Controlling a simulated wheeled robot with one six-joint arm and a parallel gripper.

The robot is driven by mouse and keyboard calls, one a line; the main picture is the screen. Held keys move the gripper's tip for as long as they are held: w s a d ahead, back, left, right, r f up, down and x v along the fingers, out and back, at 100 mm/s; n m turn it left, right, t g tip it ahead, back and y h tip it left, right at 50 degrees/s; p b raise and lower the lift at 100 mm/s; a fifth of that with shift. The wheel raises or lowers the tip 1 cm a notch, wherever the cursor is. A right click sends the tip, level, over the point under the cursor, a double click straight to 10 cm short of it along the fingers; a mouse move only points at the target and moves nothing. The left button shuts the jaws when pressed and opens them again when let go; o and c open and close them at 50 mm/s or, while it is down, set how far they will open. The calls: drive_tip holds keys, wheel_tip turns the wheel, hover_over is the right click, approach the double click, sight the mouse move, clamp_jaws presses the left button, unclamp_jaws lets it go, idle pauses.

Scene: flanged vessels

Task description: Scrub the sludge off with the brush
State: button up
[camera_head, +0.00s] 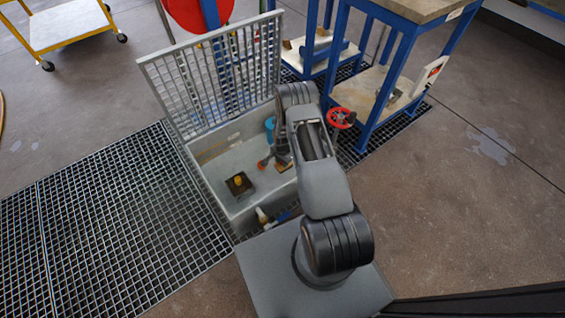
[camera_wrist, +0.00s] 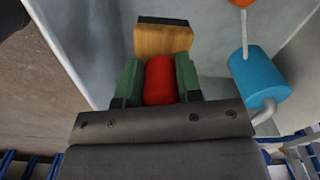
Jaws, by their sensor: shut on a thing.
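The brush has a red handle, a wooden block (camera_wrist: 163,40) and a dark bristle edge. My gripper (camera_wrist: 159,68) is shut on the red handle between its green fingers in the wrist view. In the head view, the brush's wooden end (camera_head: 284,168) shows below my gripper, inside an open grey pit (camera_head: 222,158); my arm hides much of it. A dark brown square patch (camera_head: 236,189) with a yellow piece on it lies on the pit floor, left of and apart from the brush. I cannot tell whether this patch is the sludge.
A blue cylinder (camera_wrist: 259,77) and an orange ball (camera_wrist: 241,2) on a rod are beside the brush in the pit. A raised grating lid (camera_head: 205,75) stands behind the pit. A blue-framed bench (camera_head: 385,95) and red handwheel (camera_head: 341,117) are to the right.

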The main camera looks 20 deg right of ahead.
drive_tip(key=shift+r+p, duration=2.5)
drive_tip(key=shift+r, duration=1.7)
drive_tip(key=shift+w+r, duration=0.1)
